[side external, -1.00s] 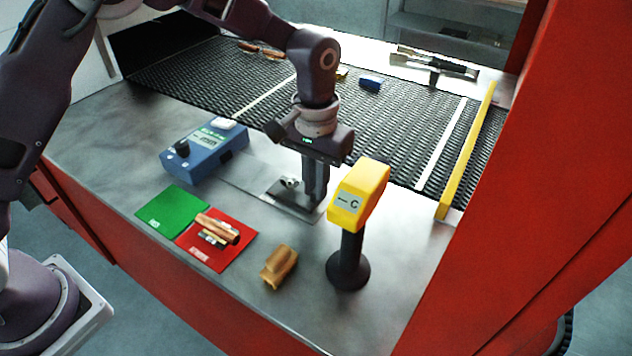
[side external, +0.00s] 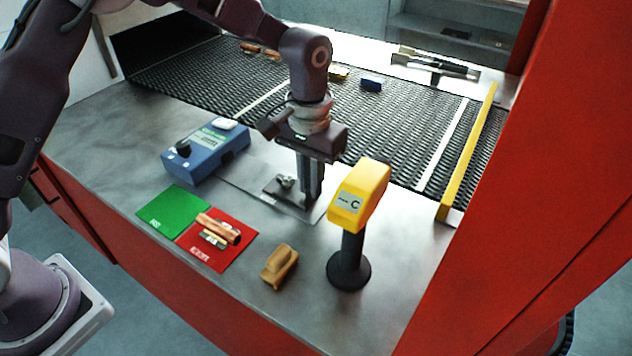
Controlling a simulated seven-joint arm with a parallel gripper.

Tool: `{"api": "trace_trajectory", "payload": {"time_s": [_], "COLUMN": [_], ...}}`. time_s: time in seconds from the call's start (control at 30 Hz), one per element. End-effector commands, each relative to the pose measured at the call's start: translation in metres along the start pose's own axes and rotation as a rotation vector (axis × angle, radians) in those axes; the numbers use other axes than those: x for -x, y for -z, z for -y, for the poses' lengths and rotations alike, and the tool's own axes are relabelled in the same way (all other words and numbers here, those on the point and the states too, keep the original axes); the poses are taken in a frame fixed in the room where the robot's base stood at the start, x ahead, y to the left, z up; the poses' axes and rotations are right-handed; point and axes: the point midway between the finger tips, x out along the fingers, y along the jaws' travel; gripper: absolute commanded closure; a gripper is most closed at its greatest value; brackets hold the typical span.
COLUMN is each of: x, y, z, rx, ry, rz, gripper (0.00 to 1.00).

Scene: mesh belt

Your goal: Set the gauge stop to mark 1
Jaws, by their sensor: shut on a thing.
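My gripper (side external: 311,194) points straight down over a flat metal gauge plate (side external: 262,198) on the steel bench. It is shut on a small part at the plate's right side, which I take to be the gauge stop; the fingers mostly hide it. A small silvery knob or fitting (side external: 285,183) sits on the plate just left of the fingers. The gauge marks are too small to read, so I cannot tell which mark the stop is at.
A blue box with a black knob (side external: 205,152) stands to the left. A green mat (side external: 172,208) and a red mat (side external: 208,256) with copper pieces lie in front. A tan block (side external: 279,265) and a yellow-headed post (side external: 350,250) stand nearer the front. The mesh belt (side external: 200,80) runs behind.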

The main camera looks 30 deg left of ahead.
Motion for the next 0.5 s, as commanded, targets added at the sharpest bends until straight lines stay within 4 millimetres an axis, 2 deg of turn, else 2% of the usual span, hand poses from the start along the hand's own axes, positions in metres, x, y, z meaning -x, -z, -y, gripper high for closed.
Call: {"api": "trace_trajectory", "payload": {"time_s": [0.13, 0.17, 0.27, 0.5], "x": [0.0008, 0.0008, 0.0005, 0.0001], "y": [0.0007, 0.0007, 0.0007, 0.0005], "z": [0.0053, 0.0056, 0.0054, 0.0039], "rx": [0.003, 0.003, 0.003, 0.002], "ry": [0.010, 0.011, 0.010, 0.008], "rz": [0.001, 0.001, 0.001, 0.001], "gripper": [1.00, 0.85, 0.67, 0.67]}}
